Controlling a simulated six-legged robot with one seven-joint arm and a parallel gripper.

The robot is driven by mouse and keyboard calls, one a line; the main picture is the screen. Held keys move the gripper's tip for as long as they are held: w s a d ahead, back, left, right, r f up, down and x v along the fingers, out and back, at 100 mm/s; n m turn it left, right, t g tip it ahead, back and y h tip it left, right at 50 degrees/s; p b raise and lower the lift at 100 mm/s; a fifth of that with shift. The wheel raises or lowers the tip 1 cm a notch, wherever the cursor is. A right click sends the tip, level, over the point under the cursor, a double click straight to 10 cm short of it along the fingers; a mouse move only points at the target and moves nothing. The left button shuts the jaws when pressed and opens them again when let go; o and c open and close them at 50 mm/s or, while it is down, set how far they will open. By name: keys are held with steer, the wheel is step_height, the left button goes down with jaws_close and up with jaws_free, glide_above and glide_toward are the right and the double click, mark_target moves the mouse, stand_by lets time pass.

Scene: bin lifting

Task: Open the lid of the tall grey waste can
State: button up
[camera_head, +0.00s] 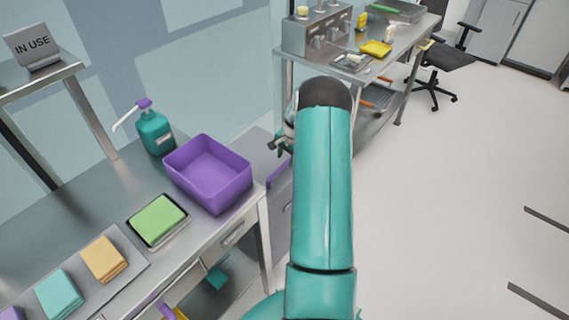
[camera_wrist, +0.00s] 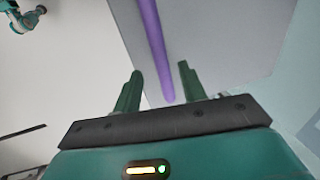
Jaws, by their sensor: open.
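The tall grey waste can (camera_head: 257,150) stands just past the right end of the near bench, partly hidden behind my arm. A purple bar (camera_head: 279,172) runs along its edge. In the wrist view the can's flat grey surface (camera_wrist: 222,35) fills the upper middle, with the purple bar (camera_wrist: 154,40) across it. My gripper (camera_wrist: 160,68) is open, and the bar appears between its two green fingers; whether they touch it I cannot tell. In the head view only a small dark part of my gripper (camera_head: 279,143) shows left of my arm, above the can.
The near steel bench (camera_head: 105,185) holds a purple bin (camera_head: 210,175), a teal pump bottle (camera_head: 155,132) and folded cloths (camera_head: 105,259). A second bench (camera_head: 345,75) with equipment stands behind. An office chair (camera_head: 440,60) is at back right.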

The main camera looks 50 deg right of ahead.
mark_target(284, 165)
steer(key=f, duration=0.2)
steer(key=w+f, duration=0.1)
steer(key=f, duration=0.1)
jaws_close()
